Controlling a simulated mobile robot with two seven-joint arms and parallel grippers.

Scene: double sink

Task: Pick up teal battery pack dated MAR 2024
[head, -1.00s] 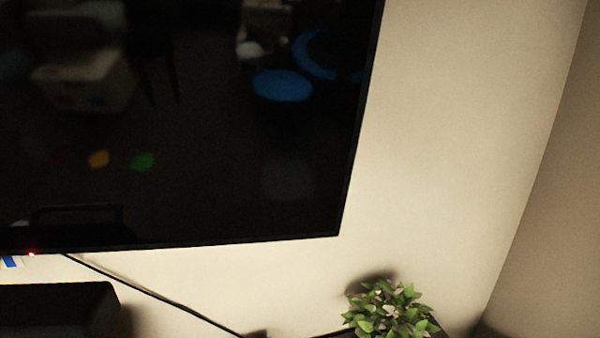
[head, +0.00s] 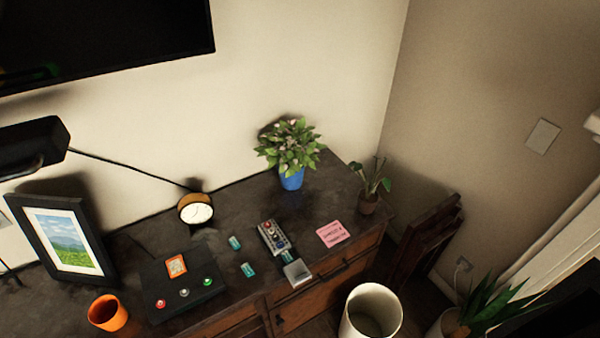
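Small teal blocks lie on the dark wooden dresser in the head view. One teal block (head: 234,243) is left of a grey device with knobs, and another teal block (head: 248,270) lies nearer the front. A third teal piece (head: 288,257) shows between the grey device and a pale square box. Any dates on them are too small to read, so I cannot tell which says MAR 2024. Neither of my grippers shows in the head view.
The dresser (head: 325,180) holds a grey device (head: 273,237), a pale box (head: 297,272), a pink note (head: 333,233), a black button box (head: 180,285), an orange cup (head: 107,313), a clock (head: 196,208), a picture frame (head: 62,243) and plants. A white bin (head: 371,313) stands in front.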

